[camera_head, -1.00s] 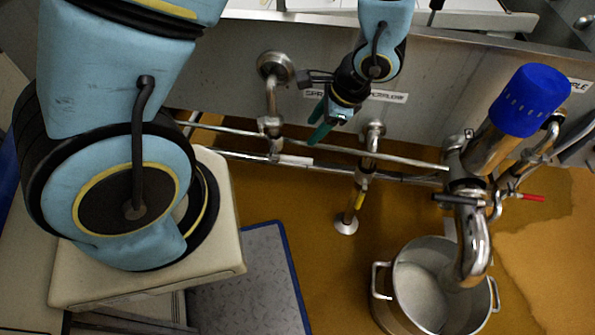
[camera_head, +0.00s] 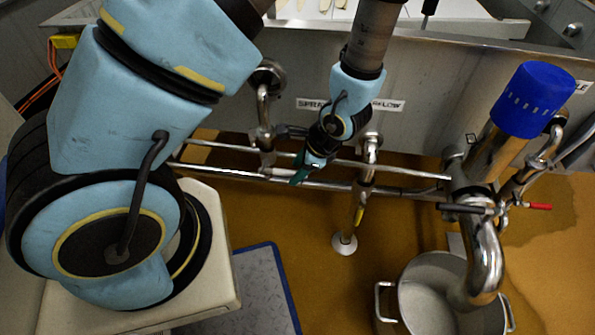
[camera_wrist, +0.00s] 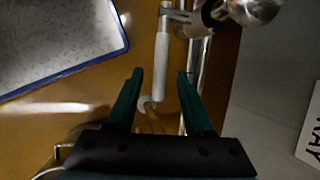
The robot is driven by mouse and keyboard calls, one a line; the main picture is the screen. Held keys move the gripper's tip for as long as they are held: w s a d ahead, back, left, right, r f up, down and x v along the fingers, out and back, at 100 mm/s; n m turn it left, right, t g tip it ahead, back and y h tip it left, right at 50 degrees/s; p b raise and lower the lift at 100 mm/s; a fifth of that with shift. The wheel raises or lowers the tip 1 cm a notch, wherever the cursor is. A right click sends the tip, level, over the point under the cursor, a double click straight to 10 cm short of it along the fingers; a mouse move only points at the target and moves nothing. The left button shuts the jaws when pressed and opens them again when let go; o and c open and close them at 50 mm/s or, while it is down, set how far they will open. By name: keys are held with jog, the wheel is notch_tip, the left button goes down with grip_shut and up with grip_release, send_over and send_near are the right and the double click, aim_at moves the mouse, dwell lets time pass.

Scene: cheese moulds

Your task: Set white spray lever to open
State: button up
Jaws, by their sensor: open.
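The white spray lever (camera_wrist: 161,68) is a pale straight handle at a valve on the pipework. In the wrist view it lies lengthwise between the two green fingers. In the head view the lever (camera_head: 280,171) extends sideways to the right from the valve, along the horizontal pipe, and is partly covered by my gripper. My gripper (camera_wrist: 160,75) is open, with one finger on each side of the lever in the picture. In the head view the gripper (camera_head: 300,174) is low beside the lever's right end. I cannot tell whether the fingers touch the lever.
A SPRAY label (camera_head: 311,104) is on the steel trough wall (camera_head: 430,100). Horizontal pipes (camera_head: 400,169) and a vertical pipe (camera_head: 360,195) stand close to my gripper. A blue-capped pipe (camera_head: 535,98), a red lever (camera_head: 540,206) and a metal pot (camera_head: 405,308) are at the right.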

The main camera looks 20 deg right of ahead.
grip_shut()
dwell(0.5)
dwell(1.0)
